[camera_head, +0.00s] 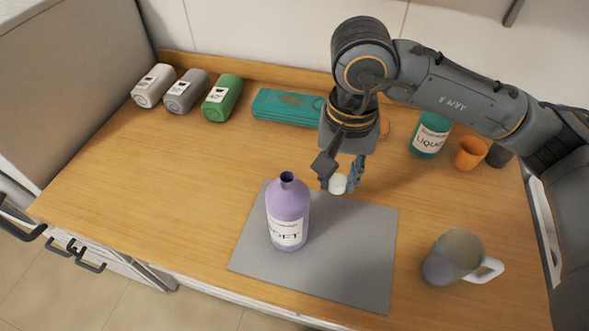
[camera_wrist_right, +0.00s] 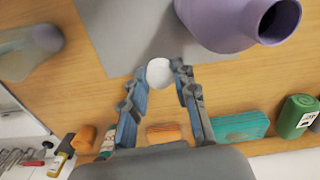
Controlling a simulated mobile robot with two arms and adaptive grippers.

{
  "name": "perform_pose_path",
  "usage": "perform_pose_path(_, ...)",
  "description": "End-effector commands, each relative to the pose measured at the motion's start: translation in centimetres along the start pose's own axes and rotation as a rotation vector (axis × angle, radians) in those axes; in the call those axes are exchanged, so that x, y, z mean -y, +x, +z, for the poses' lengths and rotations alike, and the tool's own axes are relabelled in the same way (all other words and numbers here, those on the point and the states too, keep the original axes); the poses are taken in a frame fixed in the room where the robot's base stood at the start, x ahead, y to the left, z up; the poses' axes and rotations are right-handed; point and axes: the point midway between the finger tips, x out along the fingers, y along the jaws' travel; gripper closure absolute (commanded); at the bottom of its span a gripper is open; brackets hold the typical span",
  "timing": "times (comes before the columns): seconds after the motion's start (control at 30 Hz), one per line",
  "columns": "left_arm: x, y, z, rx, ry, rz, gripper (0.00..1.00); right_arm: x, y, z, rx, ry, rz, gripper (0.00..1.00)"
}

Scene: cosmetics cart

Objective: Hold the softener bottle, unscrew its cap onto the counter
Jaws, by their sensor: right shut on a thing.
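The purple softener bottle (camera_head: 288,213) stands upright on a grey mat (camera_head: 350,250), with its neck open and bare. In the right wrist view its open neck (camera_wrist_right: 279,20) shows at the upper right. The white cap (camera_head: 338,184) is between the fingertips of my right gripper (camera_head: 341,180), to the right of the bottle and apart from it. In the right wrist view the cap (camera_wrist_right: 159,72) sits between the two fingertips. The right gripper points down near the mat's back edge; I cannot tell its exact height above the counter. My left gripper is not in view.
A mug (camera_head: 452,258) stands at the front right. A green liquid bottle (camera_head: 431,135) and an orange cup (camera_head: 470,153) stand at the back right. The left of the wooden counter (camera_head: 150,170) is clear.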

Motion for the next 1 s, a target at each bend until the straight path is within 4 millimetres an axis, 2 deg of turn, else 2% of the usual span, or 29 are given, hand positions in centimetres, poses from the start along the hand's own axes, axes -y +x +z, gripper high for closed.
perform_pose_path(0.03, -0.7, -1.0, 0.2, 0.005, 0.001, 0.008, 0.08, 0.8, 0.0, -0.8, 0.005, 0.003, 0.002, 1.00)
perform_pose_path(0.17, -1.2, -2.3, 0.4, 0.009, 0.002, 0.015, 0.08, 2.8, 1.4, -3.4, 0.005, 0.003, 0.001, 1.00)
perform_pose_path(0.3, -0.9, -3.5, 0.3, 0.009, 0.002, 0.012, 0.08, 4.8, 3.2, -5.9, 0.007, 0.002, 0.003, 1.00)
perform_pose_path(0.5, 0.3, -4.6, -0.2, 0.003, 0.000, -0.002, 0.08, 6.6, 6.9, -8.2, 0.004, 0.000, 0.003, 1.00)
perform_pose_path(0.83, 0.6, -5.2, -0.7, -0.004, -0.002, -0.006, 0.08, 7.6, 9.2, -9.5, 0.002, -0.001, 0.001, 1.00)
perform_pose_path(1.0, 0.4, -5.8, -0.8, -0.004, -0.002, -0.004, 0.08, 7.5, 11.7, -9.4, 0.003, -0.002, 0.002, 1.00)
